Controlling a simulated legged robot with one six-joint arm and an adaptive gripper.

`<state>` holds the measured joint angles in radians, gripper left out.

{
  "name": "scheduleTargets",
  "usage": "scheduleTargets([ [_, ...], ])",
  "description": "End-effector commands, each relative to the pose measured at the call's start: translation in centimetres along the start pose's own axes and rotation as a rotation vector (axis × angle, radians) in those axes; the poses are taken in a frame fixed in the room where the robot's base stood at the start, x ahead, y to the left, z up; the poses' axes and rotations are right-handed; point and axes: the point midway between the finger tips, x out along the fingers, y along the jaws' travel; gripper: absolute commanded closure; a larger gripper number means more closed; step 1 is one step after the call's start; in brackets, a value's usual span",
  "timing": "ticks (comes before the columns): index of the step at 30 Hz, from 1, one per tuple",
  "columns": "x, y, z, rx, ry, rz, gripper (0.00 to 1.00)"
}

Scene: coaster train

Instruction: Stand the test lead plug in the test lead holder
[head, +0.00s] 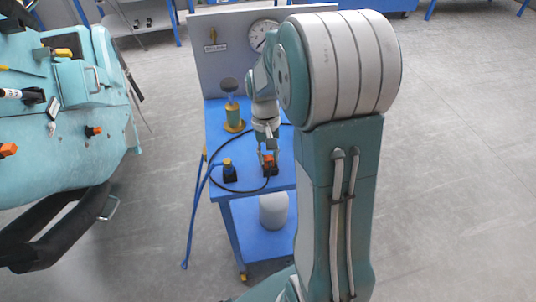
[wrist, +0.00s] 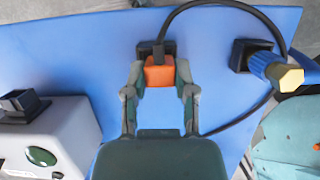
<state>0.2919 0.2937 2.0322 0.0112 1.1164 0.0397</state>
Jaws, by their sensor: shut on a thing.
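The test lead plug is an orange block (wrist: 159,73) with a black cable (wrist: 196,8) at its far end in the wrist view. My gripper (wrist: 159,88) is shut on it, one finger on each side. In the head view my gripper (head: 268,148) is over the blue table, and the orange plug (head: 269,159) shows at its fingertips. A small black block (head: 270,171), apparently the holder, is directly under the plug; it also shows behind the plug in the wrist view (wrist: 143,49). I cannot tell whether the plug is seated in it or just above.
A second black block (wrist: 239,55) holds a blue tool with a yellow hex end (wrist: 290,77). The cable loops across the blue table (wrist: 105,60). A white box (wrist: 70,140) with a black socket is at left.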

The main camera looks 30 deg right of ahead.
Motion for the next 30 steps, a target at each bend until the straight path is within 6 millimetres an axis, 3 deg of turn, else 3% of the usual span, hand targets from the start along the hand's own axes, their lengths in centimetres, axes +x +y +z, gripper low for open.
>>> scheduleTargets([
  [1, 0.0, 0.0, 0.0, 0.000, 0.000, 0.000, 0.60],
  [3, 0.0, 0.0, 0.0, 0.000, 0.000, 0.000, 0.29],
  [4, 0.0, 0.0, 0.0, 0.000, 0.000, 0.000, 0.24],
  [17, -0.4, 0.0, -0.1, 0.000, 0.002, 0.000, 0.24],
  [20, -1.5, 0.0, -0.1, 0.000, 0.004, 0.000, 0.24],
  [30, -8.5, 0.0, -0.2, 0.000, 0.005, 0.000, 0.24],
])
